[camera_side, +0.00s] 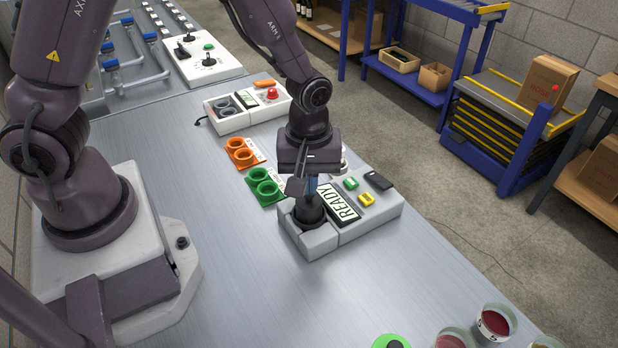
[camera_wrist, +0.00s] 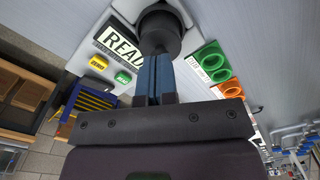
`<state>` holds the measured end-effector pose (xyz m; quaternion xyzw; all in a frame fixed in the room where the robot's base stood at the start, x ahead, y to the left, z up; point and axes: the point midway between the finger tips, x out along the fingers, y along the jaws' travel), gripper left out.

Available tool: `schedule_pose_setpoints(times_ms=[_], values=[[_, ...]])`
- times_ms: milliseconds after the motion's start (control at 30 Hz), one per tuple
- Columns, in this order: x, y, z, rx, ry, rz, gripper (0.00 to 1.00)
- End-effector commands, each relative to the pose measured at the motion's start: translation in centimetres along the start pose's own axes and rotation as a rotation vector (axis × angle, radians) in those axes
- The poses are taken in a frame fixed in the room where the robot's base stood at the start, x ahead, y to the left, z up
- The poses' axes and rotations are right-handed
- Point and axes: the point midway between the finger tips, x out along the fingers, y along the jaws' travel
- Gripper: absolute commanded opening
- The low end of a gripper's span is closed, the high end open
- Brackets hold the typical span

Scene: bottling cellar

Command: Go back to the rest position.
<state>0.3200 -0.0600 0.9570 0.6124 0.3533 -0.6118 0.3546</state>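My gripper (camera_side: 309,188) points down over the left end of a grey tabletop instrument (camera_side: 318,243). Its blue fingers (camera_wrist: 155,80) look pressed together, with only a thin line between them. The fingertips are right at a round black part (camera_side: 309,211) on the instrument, which also shows in the wrist view (camera_wrist: 160,32). I cannot tell whether they touch it. The instrument has a display reading READY (camera_side: 343,205), a green button (camera_side: 351,184) and a yellow button (camera_side: 367,199).
Orange rings (camera_side: 240,153) and green rings (camera_side: 264,182) lie left of the instrument. A white control box (camera_side: 232,119) with a red button stands behind. Glasses of red liquid (camera_side: 493,322) and a green round thing (camera_side: 391,342) are at the front edge. The table's middle is clear.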

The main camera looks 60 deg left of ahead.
Motion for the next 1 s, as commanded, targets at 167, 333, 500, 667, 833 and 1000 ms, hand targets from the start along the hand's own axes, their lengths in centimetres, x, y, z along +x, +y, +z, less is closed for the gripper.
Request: schedule_pose_setpoints(times_ms=[167, 333, 500, 667, 833, 1000], values=[[-0.8, 0.1, 0.0, 0.001, 0.001, 0.002, 0.0], [-1.9, 0.1, 0.0, 0.001, 0.001, 0.002, 0.0], [-2.9, 0.1, 0.0, 0.001, 0.001, 0.002, 0.0], [-3.9, 0.1, 0.0, 0.001, 0.001, 0.002, 0.0], [-4.9, 0.1, 0.0, 0.001, 0.001, 0.002, 0.0], [-5.7, 0.0, 0.0, 0.001, 0.0, 0.001, 0.0]])
